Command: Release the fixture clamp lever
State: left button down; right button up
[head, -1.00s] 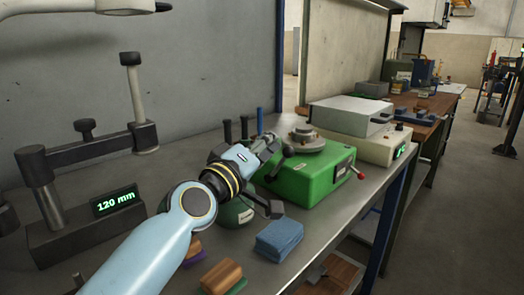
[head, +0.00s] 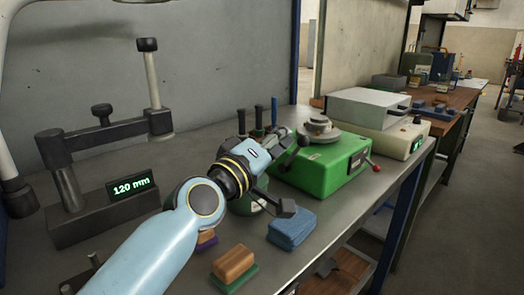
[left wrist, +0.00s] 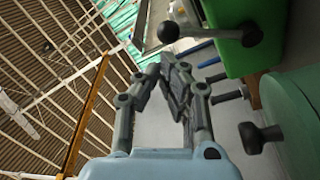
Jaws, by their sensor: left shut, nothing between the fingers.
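A lever with a black ball knob (head: 304,139) stands out from the green box fixture (head: 325,172). It also shows in the left wrist view, where the knob (left wrist: 168,32) is at the end of a rod from the green body (left wrist: 245,65). I cannot tell for certain that this is the clamp lever. My left gripper (head: 284,133) is close to the box's left side, in front of the lever. In the left wrist view the left gripper (left wrist: 176,88) is shut and empty, with the knob apart from its fingers. My right gripper is not in view.
A gauge stand with a 120 mm display (head: 132,187) and upright black-knobbed post is at left. A dark green round body (left wrist: 300,110) with a black knob is close to my gripper. A blue block (head: 292,230) and wooden block (head: 233,264) lie in front.

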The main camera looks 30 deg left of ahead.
pick_arm(q)
jog(key=s+a+f, duration=0.1)
jog(key=s, duration=0.9)
jog(key=shift+a+f, duration=0.15)
jog(key=shift+a, duration=0.05)
